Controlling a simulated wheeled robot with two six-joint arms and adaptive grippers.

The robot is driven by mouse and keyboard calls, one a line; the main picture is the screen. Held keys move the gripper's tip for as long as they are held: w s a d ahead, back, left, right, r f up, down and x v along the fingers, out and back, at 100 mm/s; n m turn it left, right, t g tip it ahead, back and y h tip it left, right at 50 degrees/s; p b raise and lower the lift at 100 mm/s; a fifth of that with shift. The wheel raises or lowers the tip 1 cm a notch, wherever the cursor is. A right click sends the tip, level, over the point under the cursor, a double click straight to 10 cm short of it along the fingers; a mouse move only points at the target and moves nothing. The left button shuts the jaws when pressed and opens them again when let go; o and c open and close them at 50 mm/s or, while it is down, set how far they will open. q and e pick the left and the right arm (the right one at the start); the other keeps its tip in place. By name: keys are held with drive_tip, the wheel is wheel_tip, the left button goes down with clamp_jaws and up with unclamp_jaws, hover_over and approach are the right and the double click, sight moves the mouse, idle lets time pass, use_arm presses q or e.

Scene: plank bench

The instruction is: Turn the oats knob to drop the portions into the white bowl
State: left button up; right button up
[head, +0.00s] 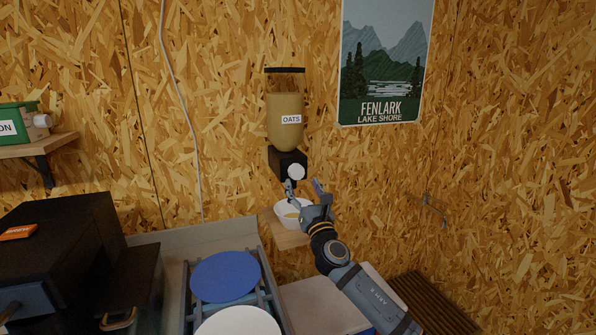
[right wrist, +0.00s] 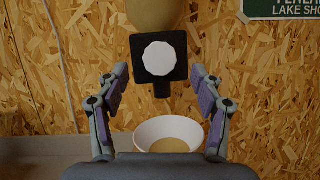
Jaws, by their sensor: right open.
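The oats dispenser (head: 284,115) hangs on the wall, a clear container of tan oats with an OATS label and a black base. Its white knob (head: 296,172) faces me; in the right wrist view the knob (right wrist: 159,59) is centred between and beyond my fingers. The white bowl (head: 284,212) stands on a small wooden shelf under the spout; the right wrist view shows the bowl (right wrist: 168,133) with tan oats in it. My right gripper (head: 304,185) is open and empty, just in front of the knob, apart from it. My left gripper is not in view.
A blue disc (head: 225,276) and a white disc (head: 238,322) sit in a rack at the front. A black box-like appliance (head: 60,245) stands at left. A poster (head: 385,62) hangs right of the dispenser. A wall shelf (head: 40,145) holds a green crate.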

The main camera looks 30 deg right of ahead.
sight(298, 173)
drive_tip(key=x, duration=0.4)
drive_tip(key=shift+w+r+p, duration=0.15)
drive_tip(key=shift+r+p, duration=0.05)
drive_tip(key=shift+p, duration=0.2)
drive_tip(key=shift+w, duration=0.15)
drive_tip(key=shift+w+d, duration=0.1)
drive_tip(key=shift+w, duration=0.05)
drive_tip(key=shift+c, duration=0.7)
drive_tip(key=c, duration=0.7)
drive_tip(key=shift+c, duration=1.4)
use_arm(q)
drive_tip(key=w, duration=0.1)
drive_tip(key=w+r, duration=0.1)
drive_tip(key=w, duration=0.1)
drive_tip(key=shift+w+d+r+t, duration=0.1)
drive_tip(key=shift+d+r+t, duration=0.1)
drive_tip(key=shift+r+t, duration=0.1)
use_arm(e)
drive_tip(key=shift+c, duration=0.2)
